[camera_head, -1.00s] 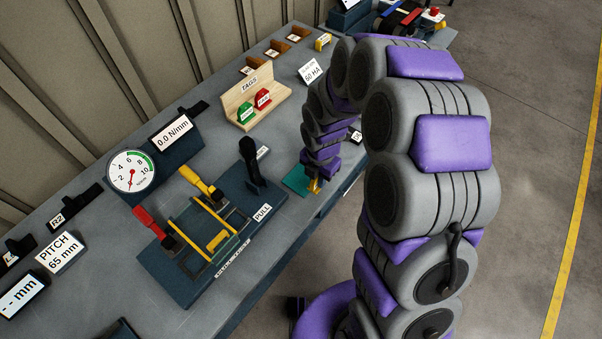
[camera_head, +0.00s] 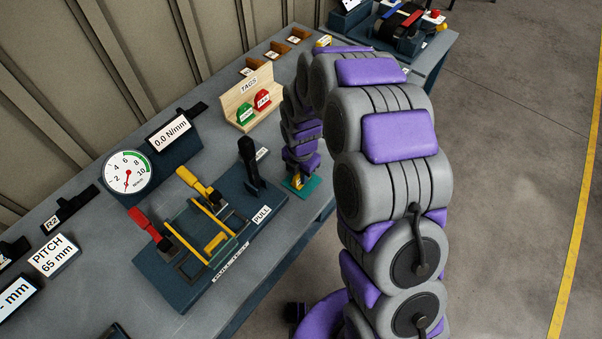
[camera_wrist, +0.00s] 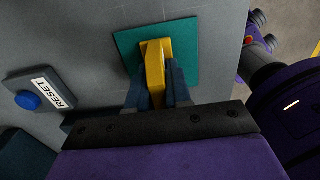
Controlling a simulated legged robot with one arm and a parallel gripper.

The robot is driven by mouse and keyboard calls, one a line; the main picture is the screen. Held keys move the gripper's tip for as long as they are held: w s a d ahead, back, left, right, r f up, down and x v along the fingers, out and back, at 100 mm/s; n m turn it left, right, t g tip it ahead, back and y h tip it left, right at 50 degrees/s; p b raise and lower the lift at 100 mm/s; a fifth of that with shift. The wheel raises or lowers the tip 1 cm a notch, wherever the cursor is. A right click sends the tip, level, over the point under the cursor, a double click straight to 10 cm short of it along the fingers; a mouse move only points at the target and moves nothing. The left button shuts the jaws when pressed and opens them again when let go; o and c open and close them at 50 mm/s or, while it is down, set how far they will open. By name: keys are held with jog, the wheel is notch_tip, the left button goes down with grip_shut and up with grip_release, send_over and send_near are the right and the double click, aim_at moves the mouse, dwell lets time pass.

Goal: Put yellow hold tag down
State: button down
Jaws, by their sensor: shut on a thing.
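The yellow hold tag (camera_wrist: 154,68) is between the fingers of my gripper (camera_wrist: 158,92) in the wrist view. My gripper is shut on it. The tag is over a green square mat (camera_wrist: 187,45) on the bench; I cannot tell whether it touches the mat. In the head view, my gripper (camera_head: 297,182) is low over the same mat (camera_head: 309,186), and only a small bit of yellow shows beneath it.
A blue button (camera_wrist: 28,100) labelled RESET is left of my gripper in the wrist view. A wooden TAGS rack (camera_head: 266,112) holds a green tag (camera_head: 245,113) and a red tag (camera_head: 262,98). A peel tester with a black lever (camera_head: 248,165) stands left of the mat.

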jog(key=c, duration=1.1)
grip_release()
jog(key=shift+o, duration=0.2)
